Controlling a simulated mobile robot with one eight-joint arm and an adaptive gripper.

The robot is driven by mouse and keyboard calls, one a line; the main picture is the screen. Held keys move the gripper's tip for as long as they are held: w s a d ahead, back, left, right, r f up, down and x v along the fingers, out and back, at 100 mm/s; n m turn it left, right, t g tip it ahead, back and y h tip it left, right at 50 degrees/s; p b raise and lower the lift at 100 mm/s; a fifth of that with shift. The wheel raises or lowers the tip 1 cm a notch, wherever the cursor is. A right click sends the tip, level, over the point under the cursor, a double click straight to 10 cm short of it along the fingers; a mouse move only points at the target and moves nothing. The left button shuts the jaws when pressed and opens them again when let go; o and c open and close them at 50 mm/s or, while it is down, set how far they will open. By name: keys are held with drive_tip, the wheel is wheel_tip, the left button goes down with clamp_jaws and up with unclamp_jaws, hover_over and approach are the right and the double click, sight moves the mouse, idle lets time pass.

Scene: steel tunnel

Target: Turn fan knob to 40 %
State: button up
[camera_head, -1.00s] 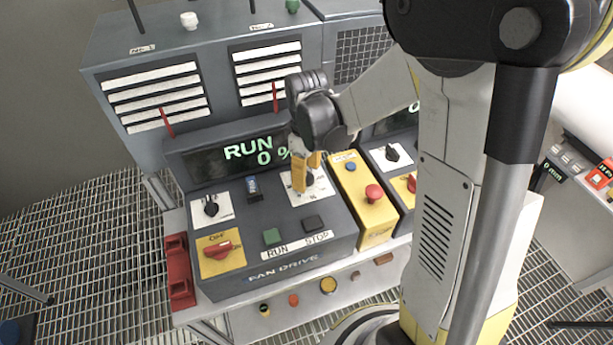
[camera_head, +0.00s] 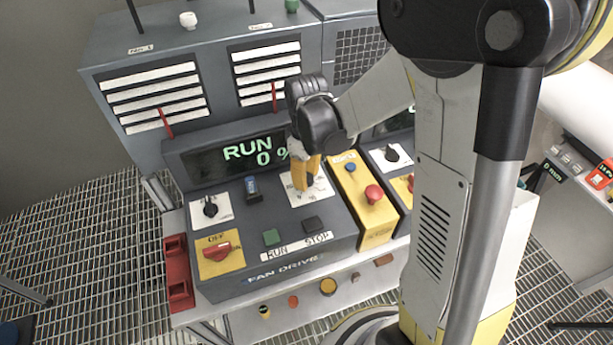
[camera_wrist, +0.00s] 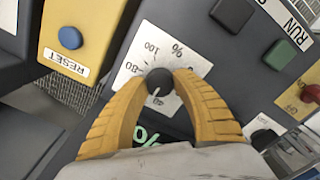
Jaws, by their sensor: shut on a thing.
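The fan drive panel (camera_head: 275,245) is a grey box whose display (camera_head: 238,155) reads RUN 0 %. My gripper (camera_head: 306,176) reaches down onto the white dial plate (camera_head: 296,197) right of the display. In the wrist view, its yellow fingers (camera_wrist: 160,86) are shut on a round black knob (camera_wrist: 160,80), one finger on each side. A small white mark shows on the knob's lower side. The dial plate (camera_wrist: 150,38) also shows there, with 100, 80 and 40 legible around the knob. In the head view, the fingers hide most of the knob.
Green (camera_head: 271,237) and dark (camera_head: 313,224) buttons sit in front of the dial. A yellow box (camera_head: 372,215) with a blue reset button (camera_head: 351,166) and a red button (camera_head: 373,194) stands close right. A red switch (camera_head: 217,251) and black selector (camera_head: 210,208) are at left.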

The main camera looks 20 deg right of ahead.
drive_tip(key=m+b, duration=0.1)
drive_tip(key=m, duration=0.3)
drive_tip(key=shift+f+m+b, duration=0.1)
drive_tip(key=shift+m+b, duration=0.3)
drive_tip(key=m+b, duration=0.1)
drive_tip(key=m, duration=0.4)
drive_tip(key=shift+m, duration=0.3)
drive_tip(key=m+b, duration=0.1)
drive_tip(key=m, duration=0.4)
drive_tip(key=m+b, duration=0.1)
drive_tip(key=m, duration=0.4)
drive_tip(key=shift+m, duration=0.3)
drive_tip(key=o, duration=1.2)
